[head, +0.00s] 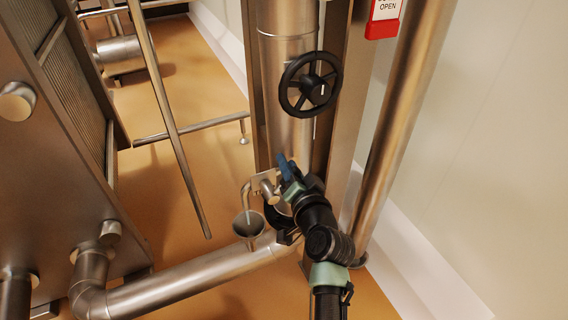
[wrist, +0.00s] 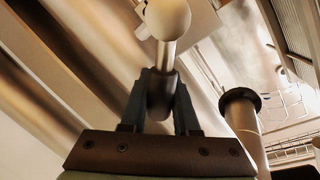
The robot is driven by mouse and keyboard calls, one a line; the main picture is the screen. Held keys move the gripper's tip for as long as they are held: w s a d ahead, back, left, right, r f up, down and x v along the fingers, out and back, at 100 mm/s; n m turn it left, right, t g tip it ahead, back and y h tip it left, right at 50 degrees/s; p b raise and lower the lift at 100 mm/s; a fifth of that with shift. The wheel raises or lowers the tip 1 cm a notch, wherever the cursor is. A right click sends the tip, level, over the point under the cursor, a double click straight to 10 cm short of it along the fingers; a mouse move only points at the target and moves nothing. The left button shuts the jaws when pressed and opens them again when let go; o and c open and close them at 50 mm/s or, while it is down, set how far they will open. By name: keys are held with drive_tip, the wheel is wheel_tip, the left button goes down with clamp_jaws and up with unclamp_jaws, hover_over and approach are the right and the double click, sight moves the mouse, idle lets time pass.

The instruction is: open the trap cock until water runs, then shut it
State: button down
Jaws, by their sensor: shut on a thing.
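The trap cock (head: 268,188) is a small metal fitting low on the vertical pipe, with a curved spout (head: 246,190) on its left. The spout points down into a metal funnel (head: 248,230). A thin pale streak shows at the funnel's mouth; I cannot tell whether it is water or pipe. My gripper (head: 285,166) is at the cock, and its blue fingers partly hide it. In the wrist view my gripper (wrist: 164,98) is shut on the dark grip of the cock's lever (wrist: 162,88). The lever's metal shank runs up to a rounded pale metal end (wrist: 167,18).
A black handwheel (head: 311,84) sits on the vertical pipe above my gripper. A thick pipe (head: 200,270) runs along below the funnel. A slanted pipe (head: 400,110) stands at right before the wall. A red-and-white sign (head: 384,18) is at the top.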

drive_tip(key=shift+w+d+f+m+y, duration=0.1)
drive_tip(key=shift+d+f+m+y, duration=0.2)
drive_tip(key=shift+f+m, duration=0.25)
drive_tip(key=c, duration=0.7)
unclamp_jaws()
drive_tip(key=shift+r, duration=0.1)
drive_tip(key=shift+o, duration=0.2)
drive_tip(key=p+v, duration=0.2)
drive_tip(key=v, duration=1.1)
drive_tip(key=shift+r, duration=0.2)
drive_tip(key=shift+a, duration=0.1)
idle(0.7)
